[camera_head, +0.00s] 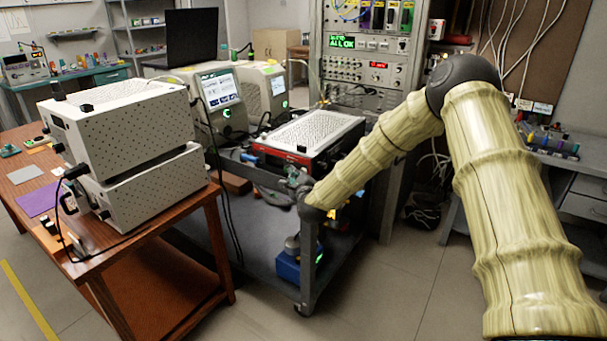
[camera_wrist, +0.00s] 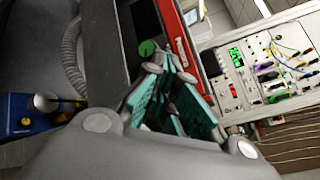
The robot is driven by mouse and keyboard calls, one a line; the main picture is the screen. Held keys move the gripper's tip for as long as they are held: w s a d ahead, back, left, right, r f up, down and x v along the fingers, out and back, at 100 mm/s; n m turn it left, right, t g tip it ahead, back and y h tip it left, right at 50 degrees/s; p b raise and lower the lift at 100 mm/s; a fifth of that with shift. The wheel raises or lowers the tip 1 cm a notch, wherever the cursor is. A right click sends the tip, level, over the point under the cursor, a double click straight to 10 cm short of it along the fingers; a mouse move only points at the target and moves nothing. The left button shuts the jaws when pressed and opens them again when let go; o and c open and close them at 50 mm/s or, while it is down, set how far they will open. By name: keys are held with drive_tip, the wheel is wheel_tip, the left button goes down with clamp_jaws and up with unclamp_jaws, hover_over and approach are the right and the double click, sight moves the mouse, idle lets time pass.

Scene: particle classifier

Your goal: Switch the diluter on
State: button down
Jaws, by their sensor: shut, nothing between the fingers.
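No readable label marks the diluter. The device nearest my gripper is a box with a perforated white top and a red front edge (camera_head: 312,132), on the cart. In the wrist view its red edge (camera_wrist: 182,42) runs beside a dark front panel, with a round green part (camera_wrist: 147,48) close to my fingertips. My gripper (camera_wrist: 170,68) has teal fingers that are shut and empty; I cannot tell whether they touch the panel. In the head view my gripper (camera_head: 285,182) is small and dark, low in front of this box.
Two stacked perforated boxes (camera_head: 125,133) stand on the wooden table at left. Two units with screens (camera_head: 219,92) stand behind. A blue-based item (camera_head: 288,267) sits on the cart's lower shelf (camera_head: 262,250). An instrument rack (camera_head: 368,70) rises behind. Floor at right front is clear.

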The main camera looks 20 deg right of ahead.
drive_tip(key=shift+w+d+b, duration=0.3)
drive_tip(key=shift+w+d, duration=0.05)
drive_tip(key=shift+d, duration=0.55)
idle(0.8)
drive_tip(key=shift+d, duration=0.15)
drive_tip(key=shift+f, duration=0.1)
drive_tip(key=shift+s, duration=0.1)
drive_tip(key=shift+s+a+f, duration=0.15)
drive_tip(key=shift+a+f, duration=0.15)
drive_tip(key=shift+a, duration=0.05)
drive_tip(key=shift+s+a+f+b, duration=0.1)
drive_tip(key=shift+s+a+b, duration=0.25)
drive_tip(key=shift+a, duration=0.3)
drive_tip(key=shift+s+a+b, duration=0.2)
drive_tip(key=shift+a+b, duration=0.1)
drive_tip(key=shift+a, duration=0.3)
